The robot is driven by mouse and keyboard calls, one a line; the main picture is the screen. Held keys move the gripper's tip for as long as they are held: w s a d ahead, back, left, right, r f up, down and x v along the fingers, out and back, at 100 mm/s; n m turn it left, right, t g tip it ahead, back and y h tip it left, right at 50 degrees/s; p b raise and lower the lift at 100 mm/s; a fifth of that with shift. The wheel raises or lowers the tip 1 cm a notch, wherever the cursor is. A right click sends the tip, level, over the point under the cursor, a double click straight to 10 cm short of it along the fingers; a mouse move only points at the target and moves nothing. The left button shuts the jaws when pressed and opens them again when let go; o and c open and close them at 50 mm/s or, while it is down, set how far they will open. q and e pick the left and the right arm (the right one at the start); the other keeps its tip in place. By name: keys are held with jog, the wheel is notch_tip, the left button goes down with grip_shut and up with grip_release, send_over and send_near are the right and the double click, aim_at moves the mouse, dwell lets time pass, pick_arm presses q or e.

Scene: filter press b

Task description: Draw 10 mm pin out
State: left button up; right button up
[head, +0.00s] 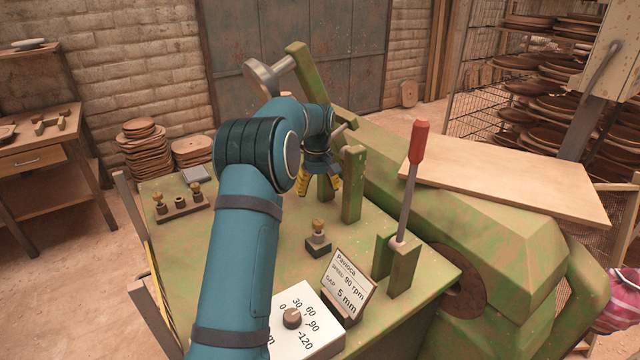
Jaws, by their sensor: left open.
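My left gripper (319,183), with yellow fingertips, is open and points down over the green machine table, beyond a single brass-knobbed pin (318,226). That pin stands upright in a small dark block (318,246), apart from the fingers. Two more brass-knobbed pins, one (158,199) at the left and one (195,189) at its right, stand in a rack (183,208) on the table's left side. No size marking on the pins is readable, so I cannot tell which is the 10 mm one. I see nothing between the fingers. My right gripper is not in view.
A card (348,285) reads 90 rpm and gap 5 mm. A speed dial (292,318) sits at the front. Green posts (353,185) stand close to my gripper. A red-handled lever (418,145) rises at the right. A wooden board (500,190) lies behind it.

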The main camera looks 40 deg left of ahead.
aim_at(318, 221)
pick_arm(q)
notch_tip(318, 221, down, 14)
jog(key=b, duration=0.2)
jog(key=shift+s+d+r+b, duration=0.1)
jog(key=shift+r+b, duration=0.15)
jog(key=shift+b, duration=0.05)
grip_shut()
dwell(0.4)
